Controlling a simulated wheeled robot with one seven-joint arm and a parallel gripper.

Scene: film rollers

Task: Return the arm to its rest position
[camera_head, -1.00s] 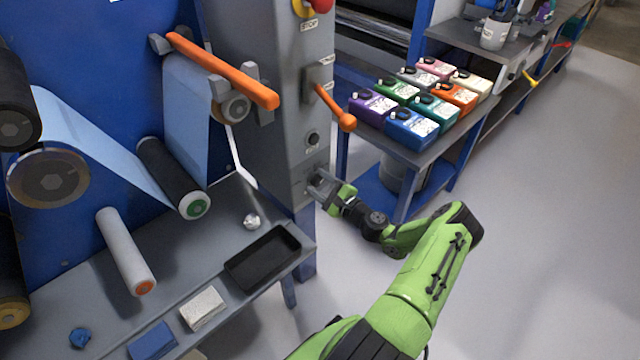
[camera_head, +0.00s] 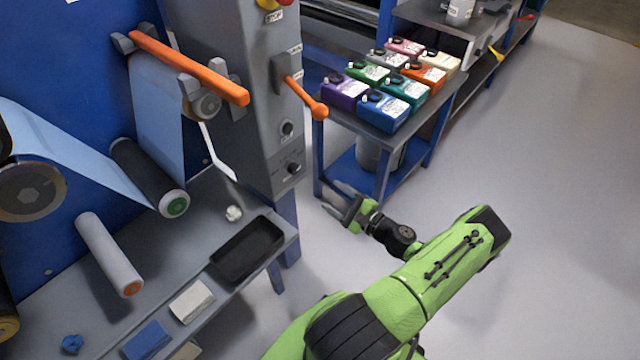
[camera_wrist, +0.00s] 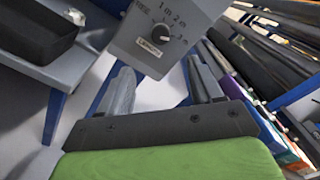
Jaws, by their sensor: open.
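My gripper (camera_head: 343,203) is open and empty, held over the floor just right of the machine's grey control column (camera_head: 245,90). My green arm bends at the elbow on the right of the head view. In the wrist view my gripper (camera_wrist: 160,88) shows two separated grey fingers with nothing between them. Beyond the fingertips is a black knob (camera_wrist: 161,36) with a printed scale on the column. The fingers look apart from the column.
An orange lever (camera_head: 304,99) sticks out of the column. Several coloured jugs (camera_head: 387,111) stand on a side table to the right. A black tray (camera_head: 247,250) and a grey-white roller (camera_head: 109,255) lie on the bench. Open floor (camera_head: 540,150) spreads right.

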